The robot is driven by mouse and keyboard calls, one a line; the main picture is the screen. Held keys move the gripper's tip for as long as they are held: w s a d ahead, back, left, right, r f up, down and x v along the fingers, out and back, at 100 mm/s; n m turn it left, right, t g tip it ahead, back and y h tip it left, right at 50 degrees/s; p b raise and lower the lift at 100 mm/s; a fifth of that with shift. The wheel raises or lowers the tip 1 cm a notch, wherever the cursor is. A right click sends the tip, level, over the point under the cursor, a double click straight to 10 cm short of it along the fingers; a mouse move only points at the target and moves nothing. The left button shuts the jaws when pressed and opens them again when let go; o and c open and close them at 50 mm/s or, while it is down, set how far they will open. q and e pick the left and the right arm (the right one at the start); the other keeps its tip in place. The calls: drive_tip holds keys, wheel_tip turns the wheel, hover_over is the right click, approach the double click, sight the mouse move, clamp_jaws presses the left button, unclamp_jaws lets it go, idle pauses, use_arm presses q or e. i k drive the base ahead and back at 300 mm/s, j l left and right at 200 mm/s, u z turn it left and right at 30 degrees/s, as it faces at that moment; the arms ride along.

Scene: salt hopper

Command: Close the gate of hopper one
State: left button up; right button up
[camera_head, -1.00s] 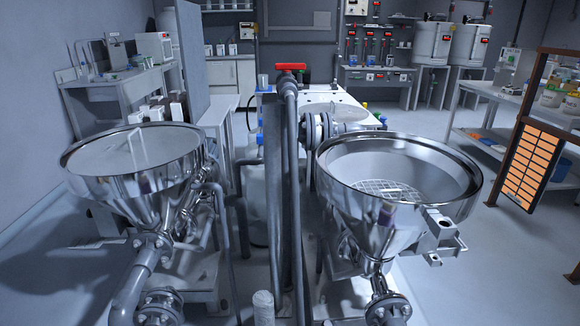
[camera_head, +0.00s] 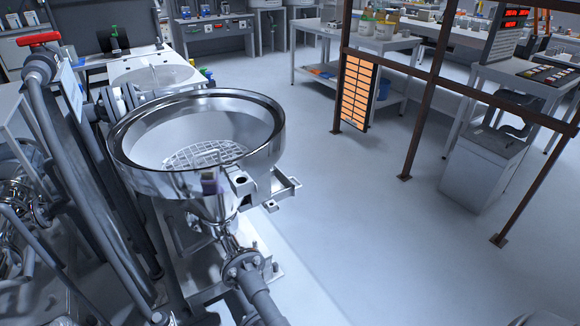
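One steel hopper (camera_head: 160,182) stands left of centre in the head view, with an open top, a wide polished rim and a grate (camera_head: 205,155) inside. Its cone narrows down to a flanged pipe (camera_head: 243,268). A metal bracket with a handle-like part (camera_head: 262,190) sticks out on the right side of the cone; I cannot tell whether it is the gate or how it is set. No number is readable on the hopper. Neither of my grippers is clearly in view.
Grey pipes and a red valve handle (camera_head: 38,39) stand at the left. A brown metal frame (camera_head: 425,95) with an orange panel (camera_head: 357,92) stands at the right, near a grey cabinet (camera_head: 484,168). Open floor (camera_head: 350,220) lies between hopper and frame.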

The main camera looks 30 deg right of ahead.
sight(280, 181)
drive_tip(key=l+u, duration=0.1)
drive_tip(key=l, duration=0.8)
drive_tip(key=l+u, duration=0.15)
drive_tip(key=l, duration=0.7)
drive_tip(key=l+u, duration=0.1)
drive_tip(key=l, duration=0.8)
drive_tip(key=k+l+u, duration=0.1)
drive_tip(key=l, duration=0.75)
drive_tip(key=l+u, duration=0.25)
drive_tip(key=l, duration=0.15)
drive_tip(key=i+l+u, duration=0.2)
drive_tip(key=i+u, duration=0.2)
drive_tip(key=i, duration=0.25)
